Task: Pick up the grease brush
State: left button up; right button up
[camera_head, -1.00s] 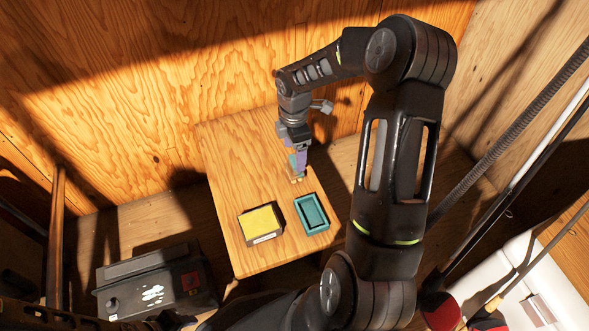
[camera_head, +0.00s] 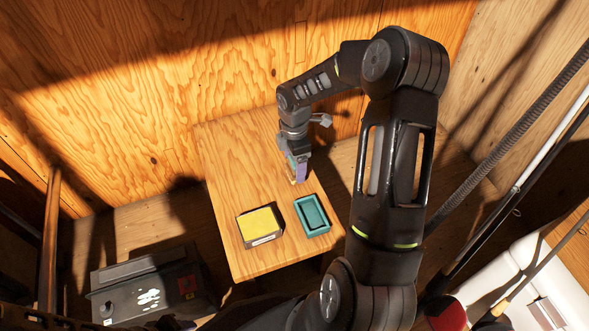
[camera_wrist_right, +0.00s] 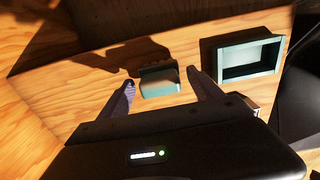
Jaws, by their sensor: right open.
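The likely grease brush, a small block with a teal side and a brownish top, lies on the wooden table (camera_head: 232,170). In the right wrist view this brush (camera_wrist_right: 160,88) sits between the two fingers, with gaps on both sides. My right gripper (camera_head: 298,176) is open and low over the table, around the brush. In the head view the gripper mostly hides the brush. The purple fingers also show in the right wrist view (camera_wrist_right: 160,79). My left gripper is not in view.
A teal open tray (camera_head: 326,230) stands at the table's front right, close to the gripper. A box with a yellow top (camera_head: 261,222) stands to its left. A dark case (camera_head: 130,296) is on the lower left. Rods (camera_head: 520,185) lean at the right. The table's left part is clear.

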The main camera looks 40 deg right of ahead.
jog(key=shift+c, duration=0.3)
jog(key=c, duration=1.4)
notch_tip(320, 180, up, 10)
jog(key=p, duration=0.4)
jog(key=o, duration=0.9)
jog(key=c, duration=0.6)
